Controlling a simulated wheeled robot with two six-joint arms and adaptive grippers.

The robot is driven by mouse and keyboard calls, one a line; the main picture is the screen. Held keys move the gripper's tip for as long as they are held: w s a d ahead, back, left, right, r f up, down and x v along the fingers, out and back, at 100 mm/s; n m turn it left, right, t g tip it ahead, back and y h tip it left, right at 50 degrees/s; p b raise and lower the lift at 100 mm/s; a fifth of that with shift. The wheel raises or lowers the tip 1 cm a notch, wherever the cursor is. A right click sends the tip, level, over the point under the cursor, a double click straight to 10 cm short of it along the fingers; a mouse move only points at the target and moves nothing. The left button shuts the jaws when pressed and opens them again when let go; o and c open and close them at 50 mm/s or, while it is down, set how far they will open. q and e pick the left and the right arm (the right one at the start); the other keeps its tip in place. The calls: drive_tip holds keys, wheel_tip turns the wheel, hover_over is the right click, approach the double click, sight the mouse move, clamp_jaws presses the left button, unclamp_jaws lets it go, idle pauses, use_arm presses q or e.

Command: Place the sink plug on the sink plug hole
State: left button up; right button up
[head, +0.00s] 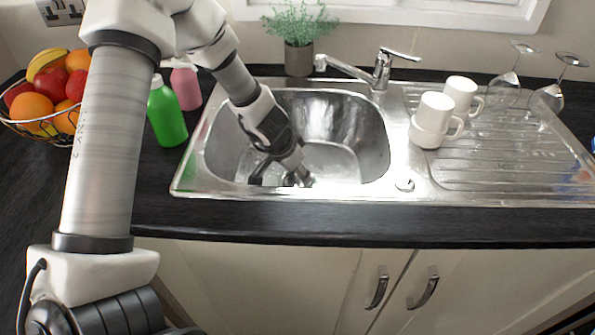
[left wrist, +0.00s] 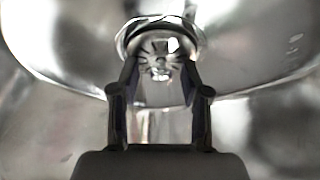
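The steel sink basin (head: 350,120) is set in the worktop. My left gripper (head: 300,181) reaches down into its front part, and the tips are small and partly hidden there. In the left wrist view the two dark fingers (left wrist: 160,75) point inward on either side of a round, shiny metal piece (left wrist: 160,48) with dark radial marks and a bright rim. The fingertips overlap its edges. I cannot tell whether this piece is the sink plug or the plug hole, nor whether the fingers grip it. My right gripper is not in view.
White mugs (head: 433,120) and upturned glasses (head: 548,98) stand on the drainer (head: 500,165). The tap (head: 381,70) is behind the basin. Green (head: 166,112) and pink bottles (head: 186,88) stand left.

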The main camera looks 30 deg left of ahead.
use_arm(q)
drive_tip(key=shift+r+p, duration=0.3)
drive_tip(key=shift+r, duration=0.05)
drive_tip(key=p+v, duration=0.9)
drive_tip(key=v, duration=0.2)
drive_tip(key=shift+s+r+p, duration=0.25)
drive_tip(key=shift+p, duration=0.05)
drive_tip(key=shift+a, duration=0.1)
